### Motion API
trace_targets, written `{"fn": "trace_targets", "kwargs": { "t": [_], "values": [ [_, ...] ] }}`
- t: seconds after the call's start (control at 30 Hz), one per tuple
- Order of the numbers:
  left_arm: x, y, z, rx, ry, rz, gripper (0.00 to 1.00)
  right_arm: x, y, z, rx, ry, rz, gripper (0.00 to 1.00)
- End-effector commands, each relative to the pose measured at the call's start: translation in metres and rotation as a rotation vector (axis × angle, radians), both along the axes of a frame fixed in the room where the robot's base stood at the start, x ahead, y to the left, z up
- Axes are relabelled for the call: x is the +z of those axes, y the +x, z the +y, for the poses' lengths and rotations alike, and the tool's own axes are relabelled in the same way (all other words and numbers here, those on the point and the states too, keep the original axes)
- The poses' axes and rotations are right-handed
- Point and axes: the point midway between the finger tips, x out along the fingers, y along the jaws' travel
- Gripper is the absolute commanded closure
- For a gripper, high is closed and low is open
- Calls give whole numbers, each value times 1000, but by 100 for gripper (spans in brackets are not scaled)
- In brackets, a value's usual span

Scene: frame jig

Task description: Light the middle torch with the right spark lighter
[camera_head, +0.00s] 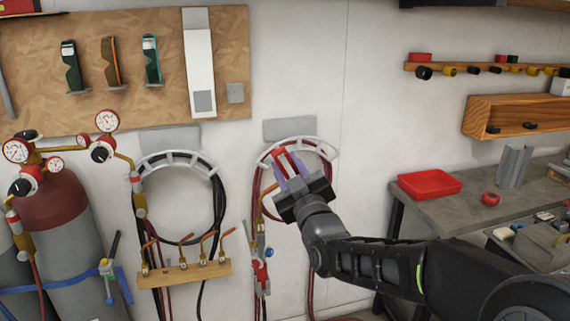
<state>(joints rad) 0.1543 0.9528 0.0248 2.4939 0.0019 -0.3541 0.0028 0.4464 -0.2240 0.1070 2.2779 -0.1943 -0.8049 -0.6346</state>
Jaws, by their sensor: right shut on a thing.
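My right gripper (288,167) is raised in front of the right-hand hose hanger, fingers pointing up and away. It is shut on a narrow red thing (282,161) between its purple fingers; I cannot tell clearly whether this is the right spark lighter. A torch with red and blue knobs (261,270) hangs on the wall below and left of the gripper, apart from it. Several brass torch tips (182,262) stand in a wooden rack (188,275) further left. Which torch is the middle one is unclear. No flame shows. My left gripper is not in view.
Hose hangers with coiled hoses (217,205) are on the wall. Gas cylinders (65,235) with gauges stand at left. A pegboard (228,55) with goggles is above. A bench with a red tray (430,184) is at right.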

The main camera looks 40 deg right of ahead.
Motion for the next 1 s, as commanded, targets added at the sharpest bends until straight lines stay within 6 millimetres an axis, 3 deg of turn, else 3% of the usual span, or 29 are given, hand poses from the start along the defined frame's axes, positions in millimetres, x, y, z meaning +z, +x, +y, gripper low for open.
{"fn": "trace_targets", "kwargs": {
  "t": [0.53,1.0],
  "values": [
    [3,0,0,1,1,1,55,2,5,-1,1,-5,-2,88],
    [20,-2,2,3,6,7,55,3,46,-15,2,-3,-1,88]
  ]
}}
